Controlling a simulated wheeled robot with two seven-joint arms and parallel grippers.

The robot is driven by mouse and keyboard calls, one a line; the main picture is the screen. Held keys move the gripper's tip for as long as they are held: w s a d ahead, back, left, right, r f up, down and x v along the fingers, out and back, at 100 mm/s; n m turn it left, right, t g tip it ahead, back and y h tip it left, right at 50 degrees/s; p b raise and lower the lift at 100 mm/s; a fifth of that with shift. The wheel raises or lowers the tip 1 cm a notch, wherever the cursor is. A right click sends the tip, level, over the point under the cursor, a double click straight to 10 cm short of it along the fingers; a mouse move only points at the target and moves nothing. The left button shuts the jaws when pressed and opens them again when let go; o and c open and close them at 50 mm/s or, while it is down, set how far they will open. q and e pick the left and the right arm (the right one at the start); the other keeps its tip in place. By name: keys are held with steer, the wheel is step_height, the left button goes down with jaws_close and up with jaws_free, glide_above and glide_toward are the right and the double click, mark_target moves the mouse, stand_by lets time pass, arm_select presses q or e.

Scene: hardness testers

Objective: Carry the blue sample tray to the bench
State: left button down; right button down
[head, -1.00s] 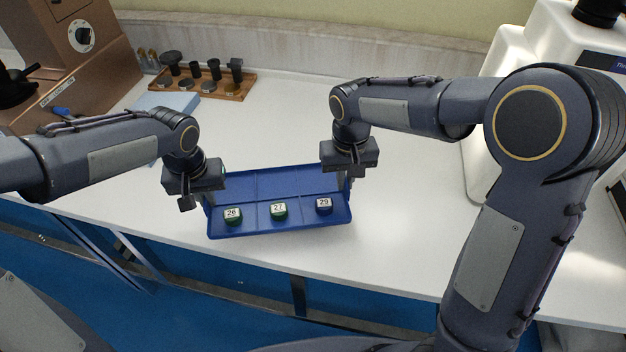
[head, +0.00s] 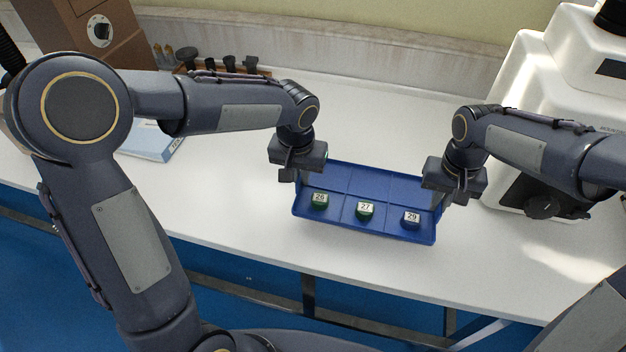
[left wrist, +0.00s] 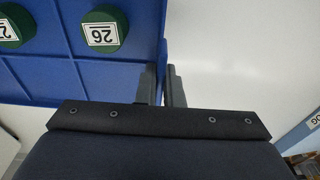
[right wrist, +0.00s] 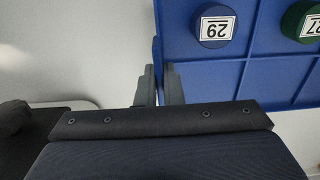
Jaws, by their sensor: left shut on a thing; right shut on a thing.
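The blue sample tray (head: 375,183) is in the middle of the head view, over the white bench (head: 250,225); I cannot tell whether it touches the top. In its near row stand green sample 26 (head: 319,200), green sample 27 (head: 365,209) and blue sample 29 (head: 411,220); the far row looks empty. My left gripper (head: 299,176) is shut on the tray's left wall, with the wall between its fingers in the left wrist view (left wrist: 160,85). My right gripper (head: 447,195) is shut on the right wall, also seen in the right wrist view (right wrist: 160,85).
A white machine (head: 530,110) with a dark knob (head: 541,204) stands right of the tray. A brown tester (head: 95,35) and a light blue box (head: 155,142) are at the left. A wooden rack of dark parts (head: 215,65) is at the back. The bench behind the tray is clear.

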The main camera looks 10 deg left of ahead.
mark_target(301, 188)
arm_select(q)
steer(key=shift+f, duration=0.15)
arm_select(e)
steer(key=shift+f, duration=0.1)
